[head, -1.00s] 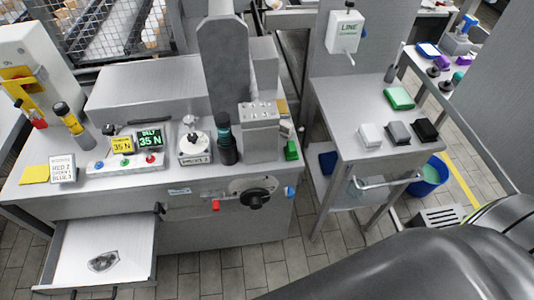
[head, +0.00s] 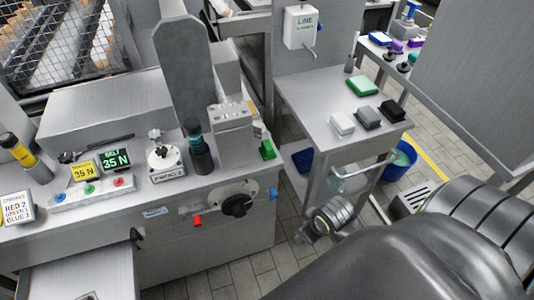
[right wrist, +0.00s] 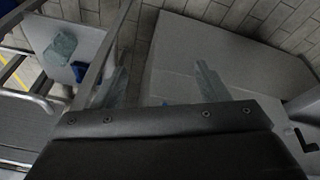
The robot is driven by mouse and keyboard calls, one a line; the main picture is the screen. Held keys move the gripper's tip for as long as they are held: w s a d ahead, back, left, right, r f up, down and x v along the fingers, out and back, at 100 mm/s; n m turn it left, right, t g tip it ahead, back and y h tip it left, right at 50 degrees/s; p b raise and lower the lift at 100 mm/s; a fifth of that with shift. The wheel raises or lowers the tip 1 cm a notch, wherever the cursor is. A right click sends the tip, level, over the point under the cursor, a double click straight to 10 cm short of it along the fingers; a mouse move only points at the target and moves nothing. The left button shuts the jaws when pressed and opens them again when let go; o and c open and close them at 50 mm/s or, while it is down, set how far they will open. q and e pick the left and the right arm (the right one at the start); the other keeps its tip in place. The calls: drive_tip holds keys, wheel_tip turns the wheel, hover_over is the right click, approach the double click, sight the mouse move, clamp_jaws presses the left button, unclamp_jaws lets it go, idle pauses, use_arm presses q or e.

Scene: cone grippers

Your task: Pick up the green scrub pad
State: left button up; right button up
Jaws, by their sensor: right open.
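The green scrub pad (head: 362,86) lies flat on the back part of the steel side table (head: 318,97), behind a row of white, grey and black pads. My right gripper is open and empty, its two fingers (right wrist: 164,84) spread apart in the right wrist view. In the head view my right wrist shows low in front of the side table, below its top and well short of the pad; the fingers are not clear there. The green pad cannot be made out in the right wrist view. My left gripper is not in view.
A white pad (head: 342,124), a grey pad (head: 368,118) and a black pad (head: 392,112) stand near the table's front. A rail (head: 368,170) juts from the front edge. A smaller green block (head: 267,149) sits on the machine counter. A blue bucket (head: 402,160) stands right.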

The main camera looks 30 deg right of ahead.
drive_tip(key=w+d+r+n+g+y, duration=0.1)
drive_tip(key=w+d+r+n, duration=0.2)
drive_tip(key=w+r+n, duration=0.9)
drive_tip(key=w+d+r+n+y, duration=0.15)
drive_tip(key=w+r, duration=0.65)
drive_tip(key=r, duration=0.9)
drive_tip(key=b, duration=0.3)
approach(268, 145)
drive_tip(key=f, duration=0.1)
drive_tip(key=w+f, duration=0.1)
drive_tip(key=shift+w+f, duration=0.15)
drive_tip(key=shift+f, duration=0.25)
drive_tip(key=shift+s+a+p+x, duration=0.1)
drive_tip(key=shift+s+p+x, duration=0.05)
drive_tip(key=shift+x, duration=1.35)
drive_tip(key=shift+s+a+p+x, duration=0.1)
drive_tip(key=shift+p+x, duration=0.05)
drive_tip(key=shift+x, duration=1.4)
drive_tip(key=c, duration=1.1)
